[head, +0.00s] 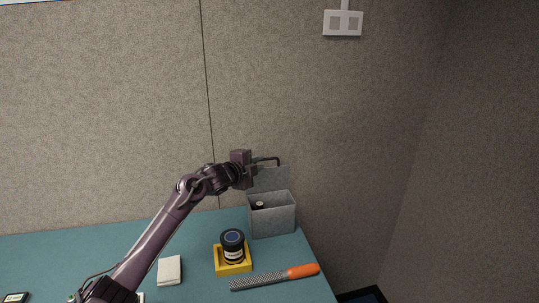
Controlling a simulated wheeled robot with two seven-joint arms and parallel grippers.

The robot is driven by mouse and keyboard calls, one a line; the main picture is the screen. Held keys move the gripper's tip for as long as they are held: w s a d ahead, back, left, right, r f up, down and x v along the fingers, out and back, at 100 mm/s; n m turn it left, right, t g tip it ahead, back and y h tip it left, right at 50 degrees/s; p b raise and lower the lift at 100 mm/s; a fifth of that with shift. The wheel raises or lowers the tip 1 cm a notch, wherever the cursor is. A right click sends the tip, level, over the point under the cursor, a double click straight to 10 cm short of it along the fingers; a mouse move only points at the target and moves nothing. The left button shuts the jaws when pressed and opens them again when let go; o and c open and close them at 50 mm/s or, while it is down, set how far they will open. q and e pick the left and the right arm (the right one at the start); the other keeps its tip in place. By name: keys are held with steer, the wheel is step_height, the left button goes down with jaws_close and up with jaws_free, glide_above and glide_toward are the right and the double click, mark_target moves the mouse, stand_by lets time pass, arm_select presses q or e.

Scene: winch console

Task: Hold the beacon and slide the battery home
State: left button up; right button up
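My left gripper (271,164) is at the end of the purple-grey arm, in front of or above the grey open box (273,218) at the back right of the table. One dark hooked finger shows clearly; I cannot tell how far apart the fingers are. Nothing is clearly held. A dark round jar-like thing (232,240), possibly the beacon, stands upright in a yellow square holder (235,268). A small dark and pale thing (260,205) shows inside the grey box; I cannot tell whether it is the battery. My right gripper is out of view.
An orange-handled rasp (302,271) lies at the teal table's (205,238) front right. A white folded pad (169,269) lies left of the holder. Walls stand behind and right. The table's left is largely clear.

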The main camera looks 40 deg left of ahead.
mark_target(266, 160)
arm_select(q)
steer(key=shift+d+p+x, duration=0.2)
steer(key=shift+p+x, duration=0.9)
steer(key=shift+x, duration=2.4)
steer(key=shift+w, duration=0.1)
steer(key=shift+c, duration=0.4)
steer(key=shift+r, duration=0.1)
jaws_close()
